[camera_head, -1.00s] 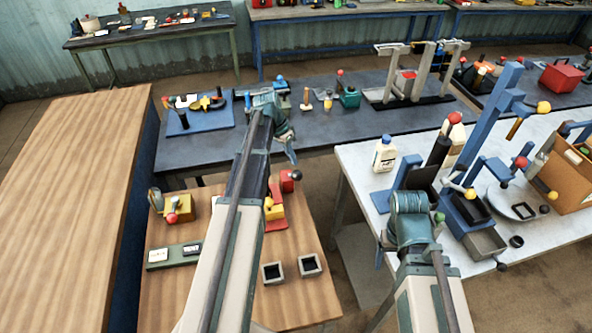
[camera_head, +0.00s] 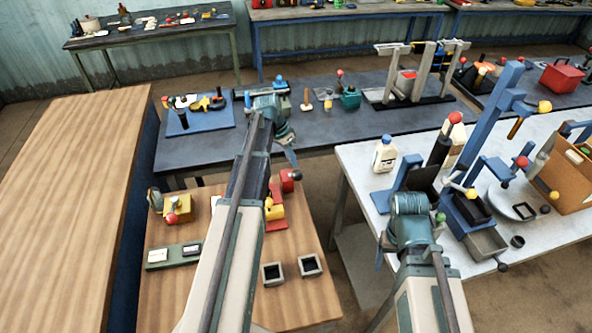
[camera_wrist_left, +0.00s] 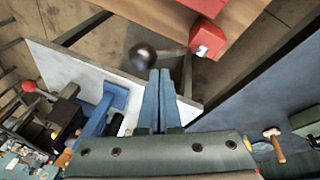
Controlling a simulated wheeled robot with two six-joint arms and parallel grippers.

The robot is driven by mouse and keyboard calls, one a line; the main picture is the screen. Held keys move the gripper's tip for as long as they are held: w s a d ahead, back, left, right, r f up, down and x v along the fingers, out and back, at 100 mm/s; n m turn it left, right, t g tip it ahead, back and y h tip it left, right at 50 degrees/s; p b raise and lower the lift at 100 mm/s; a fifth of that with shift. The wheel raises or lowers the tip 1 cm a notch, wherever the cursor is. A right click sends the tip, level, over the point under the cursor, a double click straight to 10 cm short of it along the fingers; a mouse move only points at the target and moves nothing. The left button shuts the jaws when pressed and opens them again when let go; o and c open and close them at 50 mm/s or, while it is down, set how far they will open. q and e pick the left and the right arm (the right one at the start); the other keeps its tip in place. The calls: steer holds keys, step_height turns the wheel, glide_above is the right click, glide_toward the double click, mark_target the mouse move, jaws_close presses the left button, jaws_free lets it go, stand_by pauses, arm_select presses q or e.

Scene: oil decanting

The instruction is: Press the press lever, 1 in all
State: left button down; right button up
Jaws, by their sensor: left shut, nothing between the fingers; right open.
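A red press (camera_head: 277,205) with yellow parts stands on the small wooden table. Its lever ends in a black ball knob (camera_head: 296,174), which shows large in the left wrist view (camera_wrist_left: 143,56), its rod running to a red block (camera_wrist_left: 207,38). My left gripper (camera_head: 291,157) is shut and empty, above and just beyond the knob in the head view. In the wrist view its fingertips are close to the knob's lower right; I cannot tell whether they touch. My left arm hides part of the press. My right gripper (camera_head: 405,235) is open by the white table, its fingers mostly hidden by the wrist.
The wooden table also holds a yellow block device (camera_head: 177,208), a pale box (camera_head: 174,255) and two small dark-topped trays (camera_head: 310,265). A blue stand (camera_head: 490,125), a white bottle (camera_head: 384,154) and a cardboard box (camera_head: 570,180) crowd the white table (camera_head: 350,155). A dark bench (camera_head: 230,150) lies behind.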

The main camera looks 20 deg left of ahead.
mark_target(294, 176)
arm_select(q)
steer(key=s+d+f+b, duration=0.3)
steer(key=s+f+b, duration=0.2)
steer(key=shift+d+f+b, duration=0.3)
steer(key=shift+d+b, duration=0.05)
steer(key=shift+d, duration=0.05)
stand_by(7.1)
